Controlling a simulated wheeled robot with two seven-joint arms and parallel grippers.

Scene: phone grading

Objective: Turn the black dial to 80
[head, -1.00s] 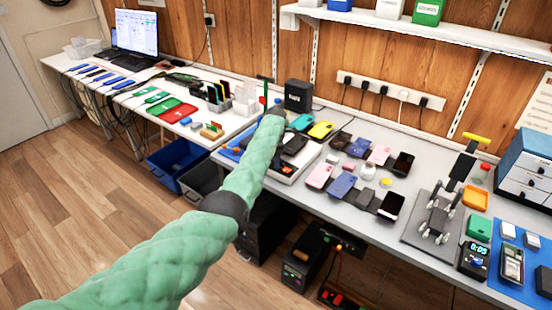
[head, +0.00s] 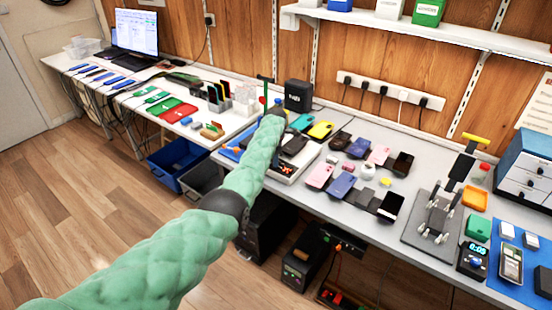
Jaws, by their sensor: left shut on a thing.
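My left arm comes in from the lower left, and its dark gripper (head: 278,110) is at the far end, over the back of the bench. The gripper is shut, most likely on the black dial, but the fingers and the dial are hidden behind the wrist. A pale flat device (head: 303,172) with a dark top and red lit digits (head: 286,171) sits just right of the forearm, partly covered by it. The digits are too small to read. My right gripper is not in view.
A black box (head: 298,95) stands just right of the gripper. Several phones, such as a pink one (head: 320,176), lie to the right. A metal stand (head: 437,215) and a timer (head: 473,259) are further right. A shelf (head: 420,33) runs above.

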